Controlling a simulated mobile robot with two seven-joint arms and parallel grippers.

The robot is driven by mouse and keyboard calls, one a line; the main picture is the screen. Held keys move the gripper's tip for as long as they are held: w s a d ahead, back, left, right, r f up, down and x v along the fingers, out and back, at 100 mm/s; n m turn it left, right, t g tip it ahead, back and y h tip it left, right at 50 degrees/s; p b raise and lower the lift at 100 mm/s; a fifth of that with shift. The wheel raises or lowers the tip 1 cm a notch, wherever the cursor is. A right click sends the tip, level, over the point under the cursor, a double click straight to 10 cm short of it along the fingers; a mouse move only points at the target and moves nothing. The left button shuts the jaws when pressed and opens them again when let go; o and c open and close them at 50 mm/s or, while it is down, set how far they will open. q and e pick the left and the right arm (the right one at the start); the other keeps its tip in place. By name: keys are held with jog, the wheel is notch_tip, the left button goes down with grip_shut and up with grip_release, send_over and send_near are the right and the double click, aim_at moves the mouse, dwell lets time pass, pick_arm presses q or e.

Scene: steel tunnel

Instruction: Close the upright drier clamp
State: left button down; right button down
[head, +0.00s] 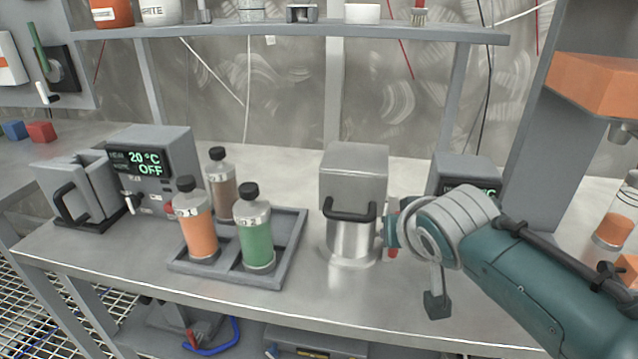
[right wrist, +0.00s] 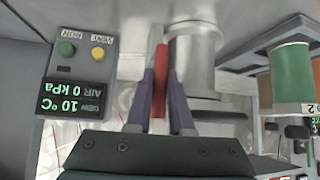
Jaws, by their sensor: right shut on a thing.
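The upright drier stands mid-bench in the head view, a steel cylinder (head: 352,240) under a box-shaped steel top (head: 353,170) with a black handle (head: 350,211). The cylinder also shows in the right wrist view (right wrist: 190,60). A red lever (right wrist: 159,82), which looks like the clamp, stands beside the cylinder. My right gripper (right wrist: 160,95) is shut on it, with one purple finger on each side. In the head view only the red ends of the lever (head: 393,253) show beside my right gripper (head: 388,228). Whether the lever touches the cylinder is unclear. My left gripper is out of view.
A grey rack (head: 290,245) with orange, green and brown bottles stands left of the drier. A grey unit (head: 155,160) reading 20 °C OFF is further left. A display unit (right wrist: 80,75) reading 10 °C sits close to my right gripper. A shelf (head: 290,33) runs above.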

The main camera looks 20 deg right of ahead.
jog(key=shift+f, duration=0.1)
dwell(0.3)
jog(key=c, duration=1.2)
grip_release()
jog(key=shift+c, duration=0.2)
jog(key=o, duration=0.4)
jog(key=shift+o, duration=0.2)
jog(key=shift+a+r, duration=0.1)
jog(key=shift+r, duration=0.2)
jog(key=p+v, duration=0.4)
jog(key=v, duration=0.5)
jog(key=shift+s, duration=0.25)
jog(key=shift+a, duration=0.15)
